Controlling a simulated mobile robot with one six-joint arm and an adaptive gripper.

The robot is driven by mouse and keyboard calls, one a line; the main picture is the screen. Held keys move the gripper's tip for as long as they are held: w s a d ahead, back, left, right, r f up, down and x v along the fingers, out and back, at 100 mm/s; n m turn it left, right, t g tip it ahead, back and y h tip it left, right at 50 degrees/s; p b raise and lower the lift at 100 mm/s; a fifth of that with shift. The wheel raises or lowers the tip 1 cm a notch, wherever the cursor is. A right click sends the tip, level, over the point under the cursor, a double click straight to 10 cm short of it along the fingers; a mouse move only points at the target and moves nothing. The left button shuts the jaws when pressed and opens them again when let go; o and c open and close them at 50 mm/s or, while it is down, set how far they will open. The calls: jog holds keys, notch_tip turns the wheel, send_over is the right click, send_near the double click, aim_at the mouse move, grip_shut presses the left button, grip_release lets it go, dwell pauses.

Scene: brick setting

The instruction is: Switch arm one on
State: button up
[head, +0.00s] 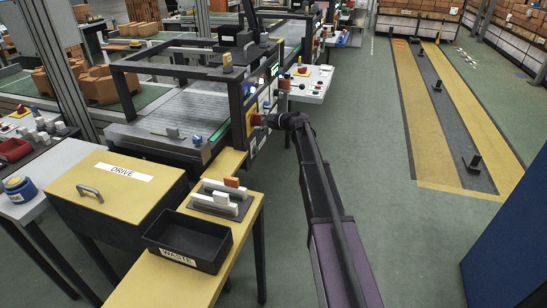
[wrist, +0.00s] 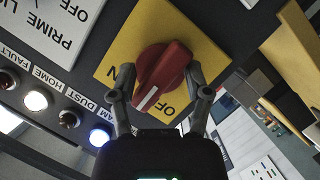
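A red rotary knob (wrist: 162,75) with a white pointer line sits on a yellow plate (wrist: 130,40) in the wrist view. Letters from an ON/OFF marking show beside it, an "N" at its left and "OF" below. The pointer line slants down and left, nearer the "OF" letters. My gripper (wrist: 161,75) is open, with one finger on each side of the knob and the knob's handle tilted between them. Contact is hard to tell. In the head view my gripper (head: 268,120) is at the yellow plate (head: 252,118) on the machine's side panel.
A row of labelled lamps and buttons (wrist: 68,119), one lit bluish white, lies left of the knob. A yellow bench with a black WASTE bin (head: 188,240) and a DRIVE box (head: 118,190) stands near.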

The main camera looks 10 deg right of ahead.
jog(key=p+v, duration=0.4)
jog(key=v, duration=1)
jog(key=s+a+r+m+g+h+p, duration=0.1)
jog(key=s+a+m+g+h+p, duration=0.1)
jog(key=s, duration=0.9)
jog(key=s+a+r+m+g+h+p, duration=0.1)
jog(key=s+a+m+g+h+p, duration=0.2)
jog(key=s+p, duration=0.8)
jog(key=shift+a+m+g, duration=1.2)
jog(key=shift+a+m, duration=1)
jog(key=shift+a, duration=0.6)
jog(key=shift+w+f, duration=0.1)
jog(key=w+d+f+n+t+y+b, duration=0.1)
jog(key=w+d+f+n+y+b, duration=0.15)
jog(key=w+b, duration=0.4)
jog(key=w+d+f+n+t+y+b, duration=0.1)
jog(key=w+f+y+b, duration=0.2)
jog(key=w+b, duration=0.35)
jog(key=w+d+n+t+y+b, duration=0.2)
jog(key=w+d+t+y+b, duration=0.2)
jog(key=w+d+b, duration=0.5)
jog(key=w, duration=0.2)
jog(key=shift+w+n+y, duration=0.35)
